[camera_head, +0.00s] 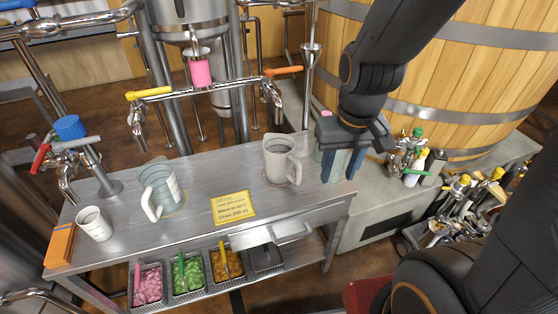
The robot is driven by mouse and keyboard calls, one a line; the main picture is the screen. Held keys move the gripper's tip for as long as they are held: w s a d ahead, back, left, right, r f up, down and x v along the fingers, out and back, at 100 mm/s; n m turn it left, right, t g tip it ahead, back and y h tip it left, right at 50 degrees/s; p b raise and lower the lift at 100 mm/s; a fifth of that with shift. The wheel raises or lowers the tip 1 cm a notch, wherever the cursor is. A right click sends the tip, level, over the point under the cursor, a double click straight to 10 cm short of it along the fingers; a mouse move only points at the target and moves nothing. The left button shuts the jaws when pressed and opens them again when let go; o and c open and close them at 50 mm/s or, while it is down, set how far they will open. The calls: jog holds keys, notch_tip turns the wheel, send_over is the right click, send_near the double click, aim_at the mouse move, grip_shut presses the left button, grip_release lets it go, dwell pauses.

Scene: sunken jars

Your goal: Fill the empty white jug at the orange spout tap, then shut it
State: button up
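The orange tap handle (284,70) sits at the right end of a horizontal pipe, with a metal spout (273,94) hanging below it. A pale off-white jug (278,162) stands upright on the metal counter (205,170), below that spout and slightly right. I cannot tell for sure what is inside either jug. My gripper (341,172) points down at the counter's right end, right of the off-white jug and apart from it. Its two fingers are spread, with nothing visible between them.
A yellow-handled tap (150,93) is at the pipe's left end. A small white cup (94,224), an orange block (61,245) and a yellow sign (233,207) are on the counter. Bins of coloured pieces (188,272) sit below. A large wooden vat (468,70) stands behind right.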

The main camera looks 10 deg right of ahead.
jog(key=w+a+r+m+t+p, duration=0.1)
jog(key=w+r+m+p, duration=0.25)
jog(key=w, duration=0.45)
jog(key=w+r+m+t+p, duration=0.1)
jog(key=w+r+m+p, duration=0.2)
jog(key=w, duration=0.6)
jog(key=m+t+y+p, duration=0.1)
jog(key=m+t+p, duration=0.15)
jog(key=m, duration=0.65)
send_near(292, 67)
jog(key=x, duration=0.3)
jog(key=shift+g, duration=0.35)
jog(key=b+x, duration=0.4)
jog(key=x, duration=0.3)
jog(key=shift+w, duration=0.2)
jog(key=shift+f, duration=0.1)
jog(key=shift+c, duration=0.7)
grip_shut()
